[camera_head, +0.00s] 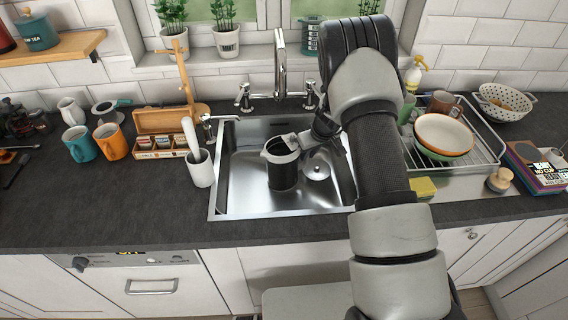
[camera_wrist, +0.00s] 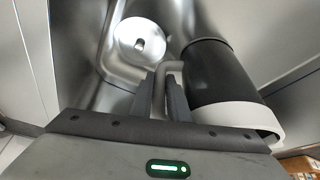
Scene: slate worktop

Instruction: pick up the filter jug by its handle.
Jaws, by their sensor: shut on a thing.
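The filter jug (camera_head: 283,172) is black with a pale rim and stands in or just above the metal sink. In the wrist view the jug (camera_wrist: 222,75) lies to the right of my gripper, its pale rim toward the camera. My gripper (camera_wrist: 166,88) has its two dark fingers closed on the jug's grey handle (camera_wrist: 174,68). In the head view my gripper (camera_head: 309,140) is at the jug's right side, partly hidden by my arm. I cannot tell whether the jug's base touches the sink floor.
The sink (camera_head: 240,190) has a round drain (camera_head: 318,171) right of the jug. The tap (camera_head: 280,65) rises behind it. A white pot (camera_head: 200,170) with a white upright item stands at the sink's left edge. A dish rack (camera_head: 480,150) with bowls is on the right.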

